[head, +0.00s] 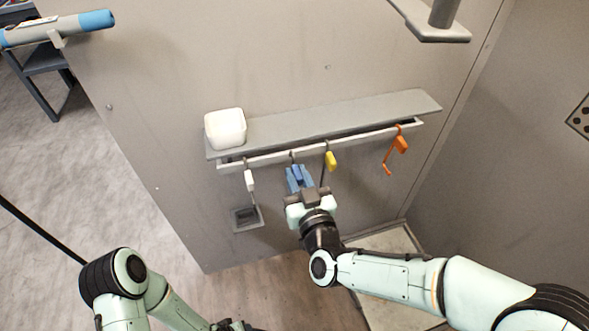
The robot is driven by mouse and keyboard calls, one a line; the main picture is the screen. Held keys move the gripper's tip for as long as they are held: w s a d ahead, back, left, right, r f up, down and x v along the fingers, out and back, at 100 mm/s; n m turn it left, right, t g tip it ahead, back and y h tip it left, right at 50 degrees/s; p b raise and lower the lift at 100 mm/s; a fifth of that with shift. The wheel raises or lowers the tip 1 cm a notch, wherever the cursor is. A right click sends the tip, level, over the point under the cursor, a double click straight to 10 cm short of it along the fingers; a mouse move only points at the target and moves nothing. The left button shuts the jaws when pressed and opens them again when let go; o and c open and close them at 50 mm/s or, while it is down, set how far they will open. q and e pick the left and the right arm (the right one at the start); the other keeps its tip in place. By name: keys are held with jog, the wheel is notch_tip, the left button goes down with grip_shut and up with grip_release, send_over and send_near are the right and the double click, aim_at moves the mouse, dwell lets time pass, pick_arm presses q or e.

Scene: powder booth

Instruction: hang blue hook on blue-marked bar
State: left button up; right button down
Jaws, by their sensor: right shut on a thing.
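The blue hook (296,171) is at the white rail under the grey shelf, between the white and yellow hooks. Its top reaches the rail (270,157) and seems to hang there. My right gripper (299,184) is shut on the blue hook's body from the front and hides its lower part. The blue-marked bar (97,20) is at the upper left, a grey bar with a blue end, above the panel's left edge. My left gripper (229,325) shows only as a dark piece at the bottom edge; its jaws cannot be made out.
A white hook (249,181), a yellow hook (331,162) and an orange hook (401,145) hang on the same rail. A white box (225,128) stands on the shelf (340,116). A grey bracket (432,30) juts out at the top right.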

pick_arm(q)
jog(key=shift+f, duration=0.2)
pick_arm(e)
jog(key=shift+v, duration=2.4)
jog(key=w+d+f+m+h, duration=0.35)
jog(key=d+f+h, duration=0.25)
jog(key=d+f, duration=1)
pick_arm(q)
jog(key=s+d+r+g+p, duration=0.2)
jog(key=s+r+p, duration=0.2)
jog(key=r+p, duration=0.5)
jog(key=s+d+r+g+h+p, duration=0.1)
jog(key=s+d+r+g+p, duration=0.1)
jog(key=s+r+p, duration=0.3)
notch_tip(320, 180, up, 4)
jog(key=p, duration=0.4)
jog(key=shift+s+d+r+m+h, duration=0.2)
jog(key=shift+d+m+h, duration=0.1)
jog(key=shift+d+m, duration=0.1)
pick_arm(e)
notch_tip(320, 180, up, 15)
jog(key=w, duration=0.1)
jog(key=shift+w+f+t, duration=0.25)
jog(key=shift+t, duration=0.15)
jog(key=shift+a, duration=0.1)
